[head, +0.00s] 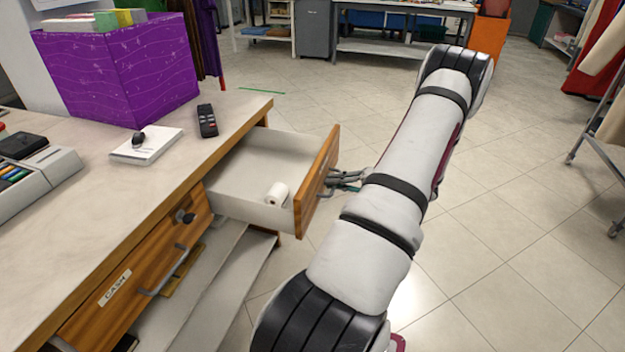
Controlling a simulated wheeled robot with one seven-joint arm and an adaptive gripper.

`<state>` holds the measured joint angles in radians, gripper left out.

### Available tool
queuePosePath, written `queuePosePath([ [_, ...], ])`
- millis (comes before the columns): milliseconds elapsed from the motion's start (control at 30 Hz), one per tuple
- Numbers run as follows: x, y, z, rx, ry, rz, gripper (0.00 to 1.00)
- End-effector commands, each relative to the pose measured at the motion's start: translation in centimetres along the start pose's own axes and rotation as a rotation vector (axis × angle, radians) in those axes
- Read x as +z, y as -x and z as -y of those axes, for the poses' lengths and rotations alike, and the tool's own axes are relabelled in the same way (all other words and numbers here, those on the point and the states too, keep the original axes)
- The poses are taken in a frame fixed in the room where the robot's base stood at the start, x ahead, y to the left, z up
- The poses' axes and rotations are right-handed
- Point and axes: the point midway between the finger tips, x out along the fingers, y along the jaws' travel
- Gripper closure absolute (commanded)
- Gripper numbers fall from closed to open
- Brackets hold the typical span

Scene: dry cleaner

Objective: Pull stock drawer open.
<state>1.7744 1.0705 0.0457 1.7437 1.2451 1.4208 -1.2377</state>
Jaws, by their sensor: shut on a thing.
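The stock drawer (241,171) stands pulled out from the counter, its white inside in plain view. Its wooden front (317,182) faces right, toward my arm. A white roll (277,194) lies inside near the front corner. My gripper (338,181) is at the outer face of the drawer front, shut on its handle. The handle is mostly hidden by the drawer front and my gripper. Any label on this drawer is out of sight.
A shut drawer labelled CASH (120,285) is nearer in the same counter (95,215). On top are a purple box (120,75), a remote (207,121) and a card machine or register (35,175). Tiled floor right of my arm is free; a clothes rack (600,150) stands far right.

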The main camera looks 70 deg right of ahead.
Motion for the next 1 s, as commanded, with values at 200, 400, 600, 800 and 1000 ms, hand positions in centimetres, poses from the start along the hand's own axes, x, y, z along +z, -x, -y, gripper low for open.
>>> queuePosePath([
  [200,0.0,3.0,-0.8,0.002,-0.001,-0.002,1.0],
  [400,-0.1,4.1,-1.0,0.003,0.0,-0.001,1.0],
  [600,-0.1,4.3,-1.0,0.002,0.0,-0.001,1.0],
  [800,-0.1,4.2,-1.0,0.003,0.0,-0.001,1.0],
  [1000,-0.1,4.2,-0.9,0.002,0.0,0.0,0.71],
])
